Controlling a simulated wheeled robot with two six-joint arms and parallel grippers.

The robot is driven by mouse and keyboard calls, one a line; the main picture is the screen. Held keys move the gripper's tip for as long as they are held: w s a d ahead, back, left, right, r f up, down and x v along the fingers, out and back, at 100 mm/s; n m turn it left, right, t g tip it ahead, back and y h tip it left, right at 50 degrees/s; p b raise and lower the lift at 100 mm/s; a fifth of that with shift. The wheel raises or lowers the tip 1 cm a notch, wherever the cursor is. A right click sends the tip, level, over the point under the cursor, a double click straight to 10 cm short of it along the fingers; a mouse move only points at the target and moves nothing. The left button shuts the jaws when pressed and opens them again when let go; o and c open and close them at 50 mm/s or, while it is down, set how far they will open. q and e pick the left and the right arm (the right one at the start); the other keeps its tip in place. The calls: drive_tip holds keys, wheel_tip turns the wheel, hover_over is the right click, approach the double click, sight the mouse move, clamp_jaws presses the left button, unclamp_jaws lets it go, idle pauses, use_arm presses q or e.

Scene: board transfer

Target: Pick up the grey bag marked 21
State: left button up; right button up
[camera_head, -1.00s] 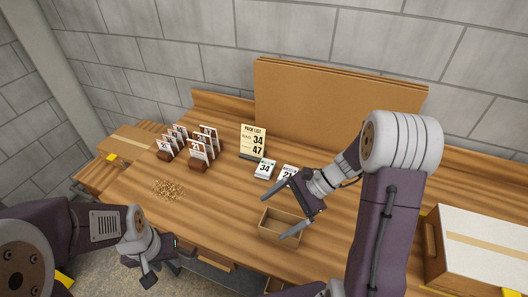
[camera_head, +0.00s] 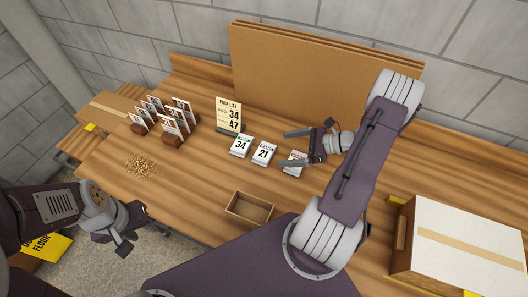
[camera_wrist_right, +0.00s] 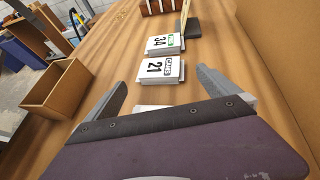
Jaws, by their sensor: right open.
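The grey bag marked 21 (camera_head: 264,152) lies on the workbench between the bag marked 34 (camera_head: 241,145) and a third bag (camera_head: 296,158). The 21 bag also shows in the right wrist view (camera_wrist_right: 161,71), beyond the fingertips. My right gripper (camera_head: 286,148) is open, to the right of the 21 bag, its fingers pointing toward it. In the head view it partly covers the third bag, whose number I cannot read. In the right wrist view nothing is between the fingers at the 21 bag's height. My left gripper (camera_head: 124,238) hangs low at the left, by the bench's front edge.
An open wooden box (camera_head: 250,208) stands in front of the bags. A pick list sign (camera_head: 228,115) reads 34 and 47. Number cards stand in wooden holders (camera_head: 172,139) at the left. Brown boards (camera_head: 310,80) lean behind; a large carton (camera_head: 465,245) is at right.

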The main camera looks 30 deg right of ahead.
sight(265, 152)
drive_tip(key=shift+x, duration=1.2)
drive_tip(key=shift+w+a+f, duration=0.1)
drive_tip(key=shift+w+a, duration=0.1)
drive_tip(key=shift+a, duration=0.2)
drive_tip(key=p+x, duration=0.1)
drive_tip(key=x, duration=0.3)
drive_tip(key=shift+s+f, duration=0.1)
drive_tip(key=shift+f, duration=0.05)
drive_tip(key=shift+w+a+f, duration=0.15)
drive_tip(key=shift+w, duration=0.1)
drive_tip(key=shift+s, duration=0.1)
drive_tip(key=c, duration=1.6)
